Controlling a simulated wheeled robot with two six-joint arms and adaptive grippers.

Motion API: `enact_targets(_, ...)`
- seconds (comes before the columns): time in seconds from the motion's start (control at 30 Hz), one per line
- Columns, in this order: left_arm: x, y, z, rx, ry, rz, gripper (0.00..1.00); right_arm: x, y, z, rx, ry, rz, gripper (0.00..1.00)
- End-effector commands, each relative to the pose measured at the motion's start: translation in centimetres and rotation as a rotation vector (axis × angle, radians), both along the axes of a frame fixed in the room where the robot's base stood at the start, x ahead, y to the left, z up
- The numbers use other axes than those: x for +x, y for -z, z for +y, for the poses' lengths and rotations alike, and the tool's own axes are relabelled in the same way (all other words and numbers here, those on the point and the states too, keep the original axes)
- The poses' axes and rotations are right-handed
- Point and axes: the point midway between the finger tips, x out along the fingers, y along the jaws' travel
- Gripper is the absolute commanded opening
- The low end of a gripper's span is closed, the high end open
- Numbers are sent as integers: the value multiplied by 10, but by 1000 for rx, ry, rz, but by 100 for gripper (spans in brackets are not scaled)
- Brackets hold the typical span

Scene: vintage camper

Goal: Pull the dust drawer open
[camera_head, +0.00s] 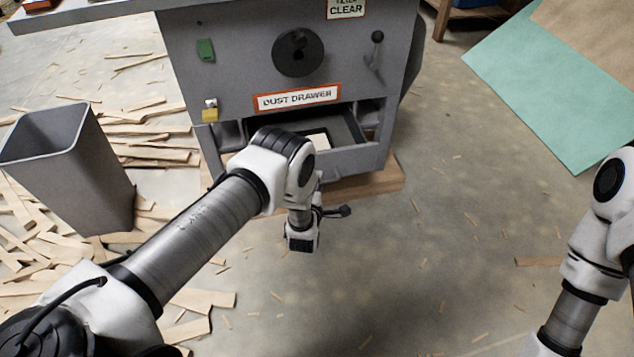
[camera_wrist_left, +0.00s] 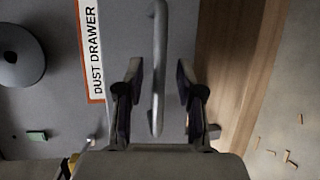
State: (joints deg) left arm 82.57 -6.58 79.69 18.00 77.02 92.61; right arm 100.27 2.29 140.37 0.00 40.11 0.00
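The dust drawer (camera_head: 352,163) is low in the grey machine, under the "DUST DRAWER" label (camera_head: 298,97). It stands partly out, and its dark inside with a pale patch shows from above. In the left wrist view its grey bar handle (camera_wrist_left: 159,45) runs upright in the picture. My left gripper (camera_wrist_left: 160,78) is open, with one finger on each side of the handle and a gap on both sides. In the head view my left arm hides the handle and most of the fingers. My right arm is at the right edge; its gripper is out of view.
A grey bin (camera_head: 75,165) stands left of the machine among scattered wood strips (camera_head: 150,130). A wooden board (camera_head: 375,184) lies under the machine's front. A green sheet (camera_head: 535,85) is at the upper right. The floor right of the drawer is mostly clear.

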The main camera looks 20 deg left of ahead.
Motion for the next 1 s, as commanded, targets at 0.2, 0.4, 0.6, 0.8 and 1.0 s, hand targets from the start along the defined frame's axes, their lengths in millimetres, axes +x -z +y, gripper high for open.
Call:
enact_targets(0.2,0,0,0,0,0,0,37,0,0,0,0,0,0,40)
enact_targets(0.4,-22,-4,-5,1,1,2,37,0,0,0,0,0,0,40)
enact_targets(0.6,-71,-13,-15,2,3,4,37,0,0,0,0,0,0,40)
enact_targets(0.8,-109,-20,-22,0,1,2,37,0,0,0,0,0,0,40)
enact_targets(1.0,-116,-22,-23,0,0,-1,37,0,0,0,0,0,0,40)
